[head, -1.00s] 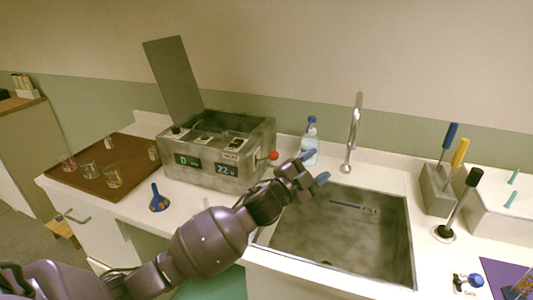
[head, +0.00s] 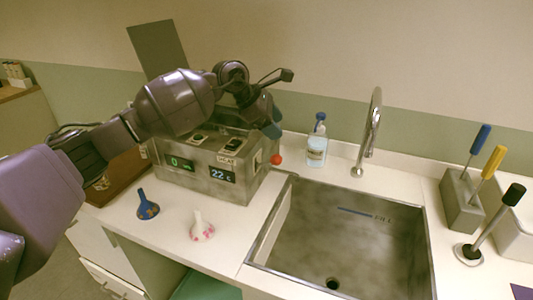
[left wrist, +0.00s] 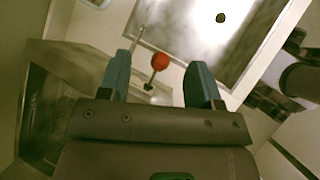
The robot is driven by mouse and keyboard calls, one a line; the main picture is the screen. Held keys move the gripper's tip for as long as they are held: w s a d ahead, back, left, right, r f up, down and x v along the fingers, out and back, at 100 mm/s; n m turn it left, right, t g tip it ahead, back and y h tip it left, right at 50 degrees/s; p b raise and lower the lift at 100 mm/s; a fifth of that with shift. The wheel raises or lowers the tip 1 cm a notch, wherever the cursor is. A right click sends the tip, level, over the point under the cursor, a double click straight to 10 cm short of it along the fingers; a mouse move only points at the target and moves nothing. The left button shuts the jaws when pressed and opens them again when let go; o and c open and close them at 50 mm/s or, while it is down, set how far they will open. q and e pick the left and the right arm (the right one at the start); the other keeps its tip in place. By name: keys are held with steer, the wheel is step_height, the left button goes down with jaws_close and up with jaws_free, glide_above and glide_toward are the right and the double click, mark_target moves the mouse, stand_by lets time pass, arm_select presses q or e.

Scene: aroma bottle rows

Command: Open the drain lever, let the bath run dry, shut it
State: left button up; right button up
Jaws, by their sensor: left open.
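My left gripper (head: 272,122) is above the red ball, fingers pointing down, open and empty. In the left wrist view the red ball (left wrist: 160,61) shows between the two blue fingertips, with no visible contact. My arm hides part of the bath's top, so its water cannot be seen. My right gripper is not in view.
A sink (head: 350,235) with a drain hole lies right of the bath, with a tap (head: 372,130) and a spray bottle (head: 317,143) behind it. A blue funnel (head: 148,207) and a white, pink-spotted piece (head: 201,228) stand in front. Tools stand at far right.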

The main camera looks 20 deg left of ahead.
mark_target(276, 155)
arm_select(q)
steer(key=f, duration=0.4)
steer(key=w+f+m+y, duration=0.1)
steer(key=f, duration=0.2)
steer(key=d+f+m+g+y, duration=0.1)
steer(key=f, duration=0.3)
steer(key=shift+w+f+p, duration=0.15)
steer(key=shift+f+p, duration=0.15)
steer(key=shift+p, duration=0.1)
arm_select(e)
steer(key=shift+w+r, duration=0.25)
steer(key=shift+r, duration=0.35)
